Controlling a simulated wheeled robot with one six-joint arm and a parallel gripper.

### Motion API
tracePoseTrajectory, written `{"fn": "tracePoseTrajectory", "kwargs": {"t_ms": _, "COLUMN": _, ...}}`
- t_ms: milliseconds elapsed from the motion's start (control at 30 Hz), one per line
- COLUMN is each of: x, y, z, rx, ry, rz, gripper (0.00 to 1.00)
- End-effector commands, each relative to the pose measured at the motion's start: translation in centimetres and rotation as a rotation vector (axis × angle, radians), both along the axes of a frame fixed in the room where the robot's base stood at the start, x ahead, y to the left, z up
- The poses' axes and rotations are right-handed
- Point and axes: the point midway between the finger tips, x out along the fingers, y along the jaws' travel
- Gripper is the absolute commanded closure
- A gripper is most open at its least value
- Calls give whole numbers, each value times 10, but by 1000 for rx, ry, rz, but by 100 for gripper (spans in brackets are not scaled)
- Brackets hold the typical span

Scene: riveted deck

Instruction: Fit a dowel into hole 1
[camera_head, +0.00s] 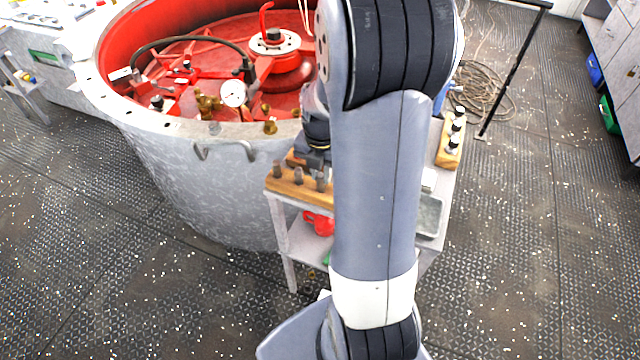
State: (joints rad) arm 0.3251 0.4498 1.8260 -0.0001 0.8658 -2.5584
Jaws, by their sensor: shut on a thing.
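A wooden block (285,188) lies on the near left edge of a small grey table, partly hidden by my arm. Grey-brown dowels stand upright along it: one at the left end (277,170), one in the middle (298,175), and one at the right (321,183). My gripper (318,168) points down over the right dowel and appears shut on it. Its fingertips are small and dark here. I cannot tell how deep this dowel sits or which hole is hole 1; no hole numbers are readable.
A large round grey vessel (200,180) with a red interior, gauge and fittings stands left of the table. Another wooden block (447,157) with several black-and-white pieces and a grey tray (430,216) are on the table's right side. A red object (318,224) is on the lower shelf.

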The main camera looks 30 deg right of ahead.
Motion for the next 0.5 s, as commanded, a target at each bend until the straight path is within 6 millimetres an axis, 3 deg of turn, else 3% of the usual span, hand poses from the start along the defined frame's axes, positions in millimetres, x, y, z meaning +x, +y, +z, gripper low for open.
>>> {"fn": "tracePoseTrajectory", "kwargs": {"t_ms": 500, "x": 0, "y": 0, "z": 20, "rx": -1, "ry": -1, "rz": 0, "gripper": 100}}
